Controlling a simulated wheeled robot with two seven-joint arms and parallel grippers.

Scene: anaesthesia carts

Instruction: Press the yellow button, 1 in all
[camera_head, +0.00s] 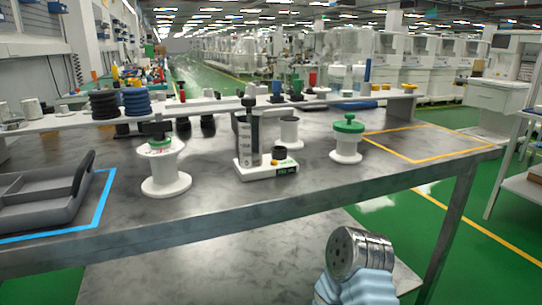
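A small yellow button (273,162) shows on the white base (262,172) of a device near the front middle of the table. A tall grey and black column (248,135) stands on the left of this base, and a black knob (280,153) is on its right. The button is too small to tell whether it is pressed in. A part of my own arm, with a round metal end and light blue sides, shows at the bottom right, below the table's front edge. No gripper fingers are visible on it. My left gripper is not in view.
A white spool (165,173) stands left of the device, and a green-topped spool (346,142) stands right of it. A grey tray (38,205) lies at the left. The orange-taped area (430,143) at the right is empty. A raised shelf runs along the back.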

